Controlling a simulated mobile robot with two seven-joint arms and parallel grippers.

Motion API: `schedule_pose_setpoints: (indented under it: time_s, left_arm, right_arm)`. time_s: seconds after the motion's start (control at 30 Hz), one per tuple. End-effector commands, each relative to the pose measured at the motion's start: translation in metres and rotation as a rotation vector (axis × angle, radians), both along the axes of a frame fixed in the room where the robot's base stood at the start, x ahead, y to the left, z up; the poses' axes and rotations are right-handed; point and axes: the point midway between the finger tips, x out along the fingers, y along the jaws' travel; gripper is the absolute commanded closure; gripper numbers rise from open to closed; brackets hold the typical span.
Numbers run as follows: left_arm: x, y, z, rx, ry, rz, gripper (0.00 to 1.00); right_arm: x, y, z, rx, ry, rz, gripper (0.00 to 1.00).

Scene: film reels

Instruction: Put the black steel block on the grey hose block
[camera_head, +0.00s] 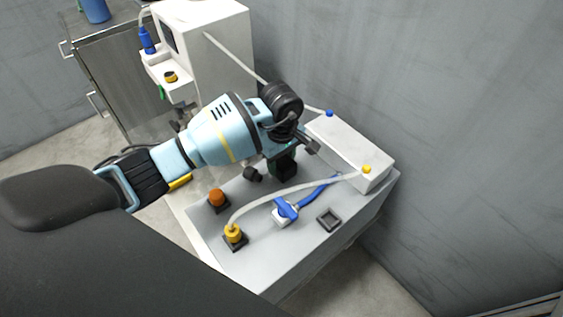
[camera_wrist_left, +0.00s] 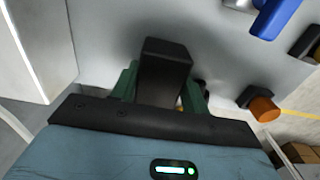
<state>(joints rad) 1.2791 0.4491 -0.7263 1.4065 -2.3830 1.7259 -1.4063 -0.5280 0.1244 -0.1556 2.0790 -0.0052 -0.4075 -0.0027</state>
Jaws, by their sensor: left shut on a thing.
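My left gripper (camera_head: 283,158) is shut on the black steel block (camera_head: 286,169), over the grey bench top. In the left wrist view the black steel block (camera_wrist_left: 164,72) sits between the green fingers of my left gripper (camera_wrist_left: 160,85). Whether its lower end touches the bench is hard to tell. My right gripper is not in view.
The grey bench (camera_head: 262,258) carries an orange knob (camera_head: 217,198), a yellow plug (camera_head: 234,232) with a pale hose, a small square dark frame (camera_head: 328,219) and a long white box (camera_head: 350,153). A white machine (camera_head: 222,50) stands behind. The hose arches across the bench.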

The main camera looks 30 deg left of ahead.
Motion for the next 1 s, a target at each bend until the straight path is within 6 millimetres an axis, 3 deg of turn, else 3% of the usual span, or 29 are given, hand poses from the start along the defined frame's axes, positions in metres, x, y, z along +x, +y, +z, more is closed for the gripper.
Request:
schedule_pose_setpoints:
  time_s: [0.47,0.5,0.6,0.67,1.0]
  left_arm:
    - [0.0012,0.0004,-0.0098,-0.001,-0.004,0.0,1.0]
    - [-0.0001,0.0005,-0.0122,0.001,0.001,0.0,0.53]
    - [0.0,0.0004,-0.0115,0.001,0.0,0.0,0.4]
    - [-0.0001,0.0003,-0.0115,0.001,0.0,0.0,0.33]
    - [0.0,0.0,-0.0085,0.0,0.0,-0.001,0.33]
  right_arm:
    - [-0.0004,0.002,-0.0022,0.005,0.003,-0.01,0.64]
    - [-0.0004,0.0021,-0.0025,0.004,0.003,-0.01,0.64]
    - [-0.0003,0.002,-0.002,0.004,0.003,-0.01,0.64]
    - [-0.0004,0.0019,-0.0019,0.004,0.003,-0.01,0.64]
    - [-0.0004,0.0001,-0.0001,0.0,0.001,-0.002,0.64]
